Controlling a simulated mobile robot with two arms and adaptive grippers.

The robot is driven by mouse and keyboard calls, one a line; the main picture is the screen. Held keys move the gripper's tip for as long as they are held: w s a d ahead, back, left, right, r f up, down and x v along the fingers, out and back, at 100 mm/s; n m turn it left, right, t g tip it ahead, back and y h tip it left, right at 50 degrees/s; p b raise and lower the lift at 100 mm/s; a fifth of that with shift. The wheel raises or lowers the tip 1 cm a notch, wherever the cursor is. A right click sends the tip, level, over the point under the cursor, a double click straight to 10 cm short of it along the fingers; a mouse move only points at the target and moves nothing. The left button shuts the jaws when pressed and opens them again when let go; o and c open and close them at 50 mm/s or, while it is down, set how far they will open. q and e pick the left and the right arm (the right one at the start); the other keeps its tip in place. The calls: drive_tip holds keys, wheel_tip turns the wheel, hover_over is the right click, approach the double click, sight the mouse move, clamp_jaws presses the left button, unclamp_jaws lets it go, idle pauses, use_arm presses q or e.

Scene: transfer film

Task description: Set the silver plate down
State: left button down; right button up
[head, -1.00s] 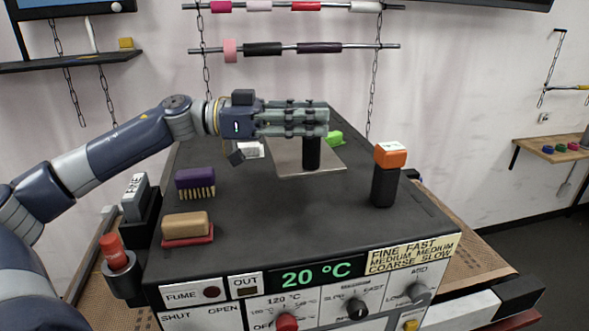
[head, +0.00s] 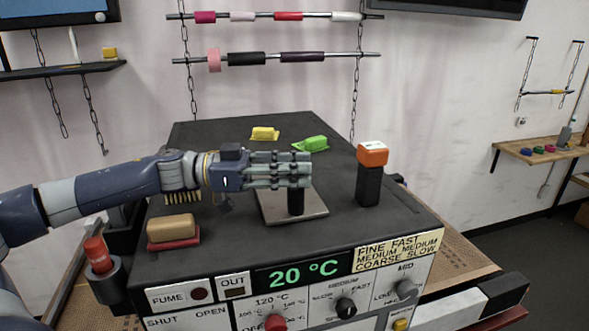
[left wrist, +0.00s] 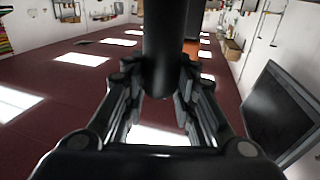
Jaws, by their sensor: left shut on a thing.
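The silver plate (head: 274,211) is a flat square sheet with an upright black handle (head: 296,201). It is level over the middle of the black machine top; I cannot tell whether it touches the top. My left gripper (head: 298,170) comes in from the left and is shut on the handle. In the left wrist view the dark handle (left wrist: 165,50) stands between the fingers; the plate is not clear there. My right gripper is not in view.
An orange-topped black block (head: 370,180) stands to the right of the plate. Green (head: 312,144) and yellow (head: 265,133) pieces lie behind. A tan block on a red base (head: 171,231) sits at front left. A brush (head: 182,198) is partly hidden by my arm.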

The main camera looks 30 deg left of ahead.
use_arm(q)
drive_tip(key=c, duration=1.6)
unclamp_jaws()
drive_tip(key=shift+f, duration=0.1)
drive_tip(key=o, duration=0.3)
drive_tip(key=shift+a, duration=0.1)
drive_tip(key=shift+s+a+f+b, duration=0.2)
drive_tip(key=shift+a+b, duration=0.1)
drive_tip(key=shift+b, duration=0.3)
drive_tip(key=b+v, duration=0.6)
drive_tip(key=v, duration=0.5)
drive_tip(key=shift+s+r, duration=0.2)
drive_tip(key=shift+r, duration=0.15)
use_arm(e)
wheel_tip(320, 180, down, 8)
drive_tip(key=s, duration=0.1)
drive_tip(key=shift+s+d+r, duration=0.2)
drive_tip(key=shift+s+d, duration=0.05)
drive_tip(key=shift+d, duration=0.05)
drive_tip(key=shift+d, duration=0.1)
